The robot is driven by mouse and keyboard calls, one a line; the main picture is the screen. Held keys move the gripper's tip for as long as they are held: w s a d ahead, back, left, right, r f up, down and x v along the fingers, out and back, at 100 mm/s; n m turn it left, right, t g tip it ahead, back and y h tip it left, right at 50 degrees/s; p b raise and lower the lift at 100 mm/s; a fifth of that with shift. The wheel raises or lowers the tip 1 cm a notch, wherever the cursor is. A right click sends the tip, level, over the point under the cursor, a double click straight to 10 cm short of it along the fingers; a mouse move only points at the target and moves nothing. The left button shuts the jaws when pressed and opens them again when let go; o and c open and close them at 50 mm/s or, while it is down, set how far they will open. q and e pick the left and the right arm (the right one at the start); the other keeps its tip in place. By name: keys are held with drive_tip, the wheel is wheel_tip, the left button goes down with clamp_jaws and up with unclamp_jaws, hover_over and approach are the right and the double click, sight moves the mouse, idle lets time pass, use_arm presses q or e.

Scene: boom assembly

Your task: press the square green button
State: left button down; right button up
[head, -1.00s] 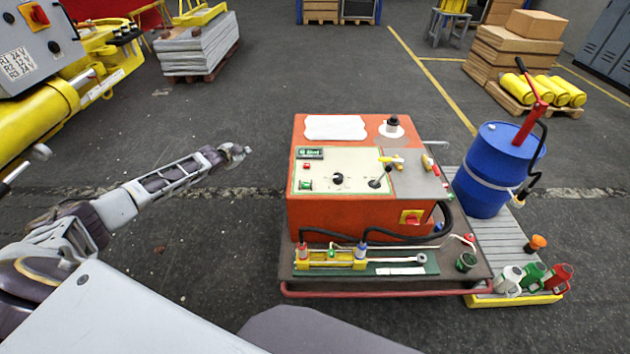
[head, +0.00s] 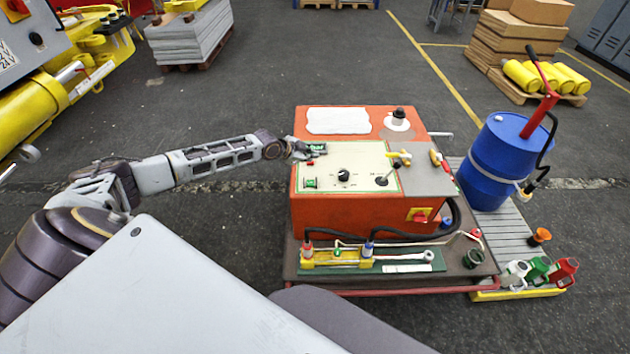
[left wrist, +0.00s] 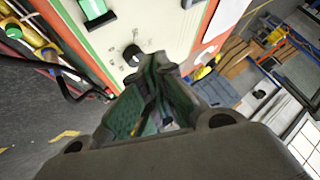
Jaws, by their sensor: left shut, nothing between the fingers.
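The square green button (head: 310,183) is at the lower left of the cream control panel on the orange cabinet (head: 340,213). A green button, seemingly the same one, shows at the top of the left wrist view (left wrist: 96,12), cut by the frame edge. My left gripper (head: 314,152) is over the panel's upper left corner, behind the button in the head view and apart from it. It partly covers the small display (head: 318,146). Its fingers (left wrist: 156,75) are shut and empty. Whether they touch the panel cannot be told. My right gripper is not in view.
A black knob (head: 344,175) and a black lever (head: 382,181) are right of the button. A small red light (head: 310,163) is between button and display. A black-topped cap (head: 398,121) stands on the cabinet. A blue drum (head: 497,165) stands to the right.

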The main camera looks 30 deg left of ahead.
use_arm(q)
drive_tip(key=m, duration=0.1)
drive_tip(key=s+d+m, duration=0.1)
drive_tip(key=m, duration=0.1)
drive_tip(key=shift+f+g, duration=0.4)
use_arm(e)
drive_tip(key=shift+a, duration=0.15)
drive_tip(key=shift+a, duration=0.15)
use_arm(q)
drive_tip(key=shift+f, duration=0.15)
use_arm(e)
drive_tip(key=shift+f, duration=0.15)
